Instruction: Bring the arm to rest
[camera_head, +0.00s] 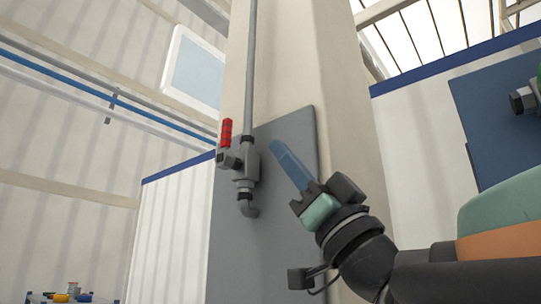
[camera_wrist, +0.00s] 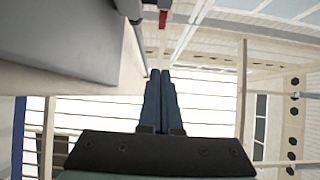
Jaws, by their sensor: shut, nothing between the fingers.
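My gripper (camera_head: 279,146) shows in the head view with its blue fingers pointing up and to the left, in front of a grey panel. In the wrist view its fingers (camera_wrist: 160,74) lie side by side and close together, with nothing seen between them. The gripper is shut and empty. In the head view it is to the right of a grey pipe valve (camera_head: 244,163) with a red handle (camera_head: 226,134), and appears apart from it.
The grey panel (camera_head: 285,240) is on a beige column (camera_head: 300,60), with a vertical pipe (camera_head: 250,70) running up from the valve. A blue panel (camera_head: 490,120) stands at the right. Small coloured parts (camera_head: 72,289) sit at the lower left. Open space shows left of the column.

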